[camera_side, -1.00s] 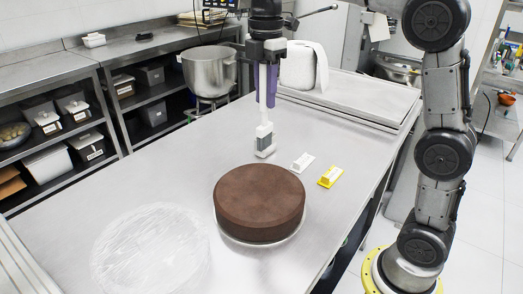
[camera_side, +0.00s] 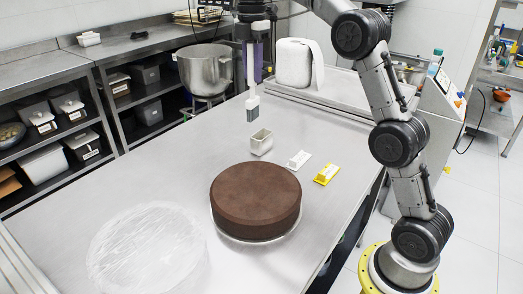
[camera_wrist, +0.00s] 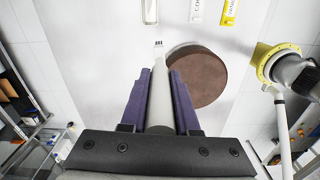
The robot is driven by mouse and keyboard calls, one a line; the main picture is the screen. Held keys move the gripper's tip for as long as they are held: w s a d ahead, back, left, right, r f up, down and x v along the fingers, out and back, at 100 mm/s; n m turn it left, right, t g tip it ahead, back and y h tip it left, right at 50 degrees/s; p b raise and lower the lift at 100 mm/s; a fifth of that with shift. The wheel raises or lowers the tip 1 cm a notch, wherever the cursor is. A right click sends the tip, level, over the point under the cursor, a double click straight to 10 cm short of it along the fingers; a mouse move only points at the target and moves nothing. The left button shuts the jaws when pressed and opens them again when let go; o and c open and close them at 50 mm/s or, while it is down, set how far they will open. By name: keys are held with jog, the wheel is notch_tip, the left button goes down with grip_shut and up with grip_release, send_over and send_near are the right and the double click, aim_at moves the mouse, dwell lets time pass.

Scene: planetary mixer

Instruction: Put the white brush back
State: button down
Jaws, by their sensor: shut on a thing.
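My gripper (camera_side: 253,80) is shut on the white brush (camera_side: 252,101), which hangs upright with its grey bristles down. In the wrist view, the purple fingers of my gripper (camera_wrist: 160,72) clasp the white handle of the brush (camera_wrist: 159,98). A small white open-topped holder (camera_side: 261,143) stands on the table. In the side view the bristles are above and slightly left of it, apart from it. The holder also shows at the top edge of the wrist view (camera_wrist: 149,11), past the brush's end. I cannot tell exactly how high the bristles are.
A brown round cake (camera_side: 255,200) stands in front of the holder. A white label block (camera_side: 299,159) and a yellow one (camera_side: 326,174) lie to the holder's right. A plastic-wrapped round (camera_side: 147,248) is at front left. A steel bowl (camera_side: 205,67) and paper roll (camera_side: 299,63) stand behind.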

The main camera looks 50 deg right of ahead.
jog(key=w+d+f+m, duration=0.1)
jog(key=w+d+f, duration=0.2)
jog(key=d+f, duration=0.3)
notch_tip(320, 180, down, 9)
jog(key=d, duration=0.1)
jog(key=shift+s+d, duration=0.2)
jog(key=shift+d, duration=0.05)
jog(key=c, duration=0.7)
grip_release()
jog(key=shift+o, duration=0.2)
